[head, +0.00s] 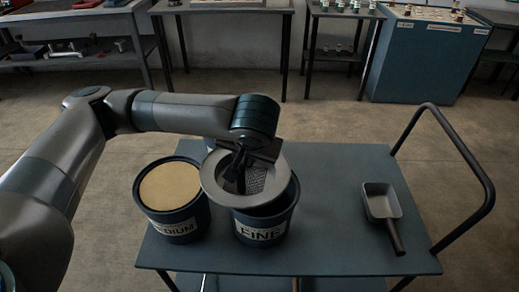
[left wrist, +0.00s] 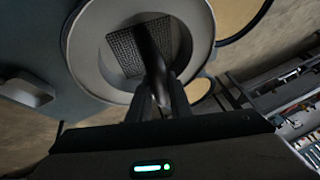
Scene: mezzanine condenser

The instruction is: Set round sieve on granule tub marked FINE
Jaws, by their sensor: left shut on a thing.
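The round sieve (head: 214,187), a grey wide-rimmed ring with dark mesh, is over the tub marked FINE (head: 267,217). It looks tilted and off to the left of the tub's mouth, leaving the right part of the dark opening uncovered. I cannot tell whether it touches the tub's rim. My left gripper (head: 238,178) is shut on the sieve, at a dark upright piece over the mesh. In the left wrist view the sieve (left wrist: 84,55) hangs in front of the fingers (left wrist: 158,88). My right gripper is in neither view.
A tub marked MEDIUM (head: 178,226), full of tan granules, stands left of the FINE tub on the blue cart top (head: 335,205). A grey scoop (head: 382,205) lies at right, near the cart's handle (head: 487,170).

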